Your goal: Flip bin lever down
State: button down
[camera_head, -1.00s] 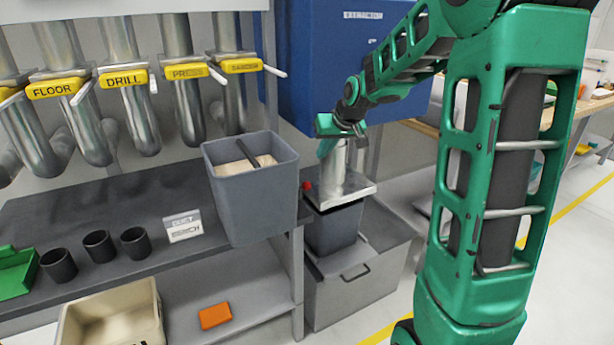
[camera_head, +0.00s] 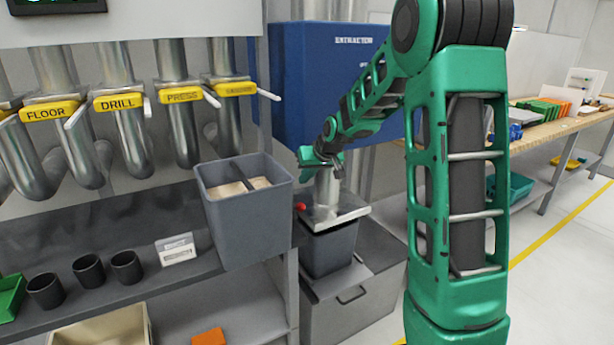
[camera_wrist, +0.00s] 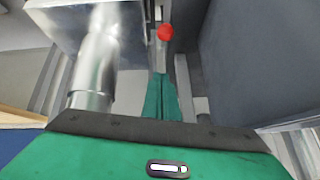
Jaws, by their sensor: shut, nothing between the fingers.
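The bin lever shows as a red knob (camera_head: 300,206) at the left edge of the metal lid (camera_head: 350,214), under the extractor pipe. The lid sits over a grey bin (camera_head: 330,252). In the wrist view the red knob (camera_wrist: 166,33) is at the top centre, beyond my fingertips and apart from them. My gripper (camera_wrist: 161,78) is shut with its green fingers together and empty. In the head view my gripper (camera_head: 330,166) is beside the pipe, above the lid. The lever's arm is mostly hidden in the head view.
A second grey bin (camera_head: 245,225) stands on the dark bench (camera_head: 90,290), close left of the lever. The metal pipe (camera_wrist: 96,65) is close left of my fingers in the wrist view. The blue extractor (camera_head: 300,80) stands behind. Yellow-labelled pipe gates (camera_head: 119,102) line the left.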

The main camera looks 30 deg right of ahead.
jog(key=f, duration=0.3)
jog(key=w+f, duration=0.1)
jog(key=f, duration=0.1)
jog(key=shift+w+a+f, duration=0.1)
jog(key=shift+a+f, duration=0.15)
jog(key=shift+a, duration=0.1)
jog(key=shift+s+f, duration=0.2)
jog(key=shift+f, duration=0.15)
jog(key=shift+s+a+f, duration=0.1)
jog(key=shift+s+f, duration=0.15)
